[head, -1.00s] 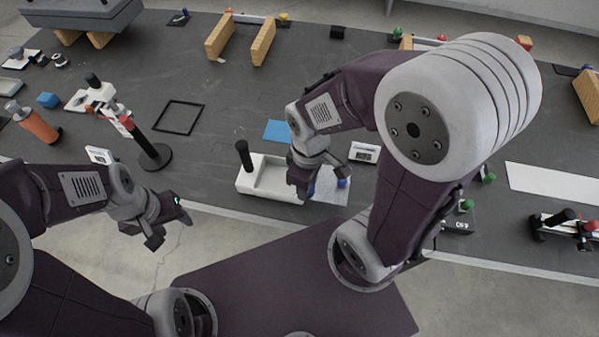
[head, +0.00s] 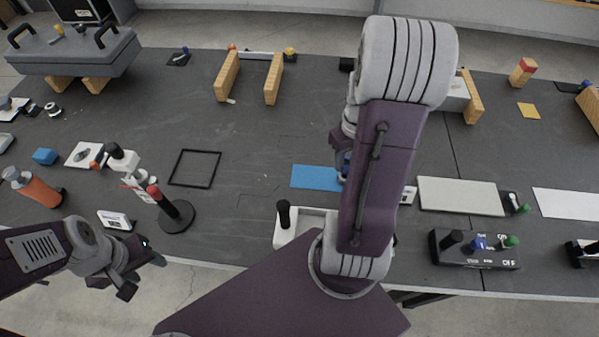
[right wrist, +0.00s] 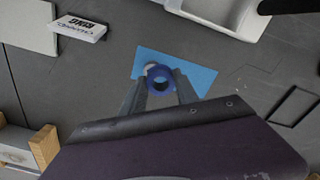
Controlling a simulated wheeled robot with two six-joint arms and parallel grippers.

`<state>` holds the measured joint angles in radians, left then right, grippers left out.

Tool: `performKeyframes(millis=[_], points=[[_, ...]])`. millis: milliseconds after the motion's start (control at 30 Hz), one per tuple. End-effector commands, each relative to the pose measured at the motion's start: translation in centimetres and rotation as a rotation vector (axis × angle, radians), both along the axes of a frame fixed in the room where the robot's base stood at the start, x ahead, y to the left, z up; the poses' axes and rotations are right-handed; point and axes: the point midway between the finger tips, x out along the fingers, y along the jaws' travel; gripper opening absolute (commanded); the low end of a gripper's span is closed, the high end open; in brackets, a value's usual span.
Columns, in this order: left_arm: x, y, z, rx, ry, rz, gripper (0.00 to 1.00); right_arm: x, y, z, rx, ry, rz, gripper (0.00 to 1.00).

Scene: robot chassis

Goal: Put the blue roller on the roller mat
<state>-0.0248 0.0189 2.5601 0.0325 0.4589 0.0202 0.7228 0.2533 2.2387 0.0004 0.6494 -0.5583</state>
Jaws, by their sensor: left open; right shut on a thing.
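The blue roller (right wrist: 160,77) is between the fingers of my right gripper (right wrist: 160,92), seen nearly end-on with a dark round opening. The light blue mat (right wrist: 203,75) lies flat on the table behind it in the right wrist view. I cannot tell whether the roller touches the mat. In the head view the mat (head: 315,177) lies left of my right forearm, which hides its right end and most of the right gripper. A bit of blue (head: 346,163) shows there. My left gripper (head: 138,270) is open and empty over the table's front edge at left.
A white tray (head: 287,237) with a black handle stands in front of the mat, partly behind my right arm. A black square frame (head: 195,168) lies left. A button box (head: 475,250) stands right.

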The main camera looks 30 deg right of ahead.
Motion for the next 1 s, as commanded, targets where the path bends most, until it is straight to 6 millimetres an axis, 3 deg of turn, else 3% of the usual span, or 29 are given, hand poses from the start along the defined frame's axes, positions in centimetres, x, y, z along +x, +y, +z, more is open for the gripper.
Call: performKeyframes(millis=[167,500,633,833,1000], points=[[0.0,0.0,0.0,0.0,0.0,0.0,0.5,0.1,0.0,-0.3,0.001,0.001,-0.011,0.0],[0.0,0.0,-0.4,0.0,0.0,0.0,0.5,7.0,5.1,-5.5,0.001,0.003,-0.004,0.0],[0.0,0.0,-0.4,0.0,0.0,0.0,0.5,8.8,6.2,-6.7,0.0,0.001,-0.008,0.0],[0.0,0.0,-0.4,0.0,0.0,0.0,0.5,9.3,6.6,-7.2,0.0,0.0,-0.012,0.0],[0.0,0.0,-0.8,0.0,0.0,0.0,0.5,9.2,6.6,-10.3,0.002,0.005,-0.012,0.0]])
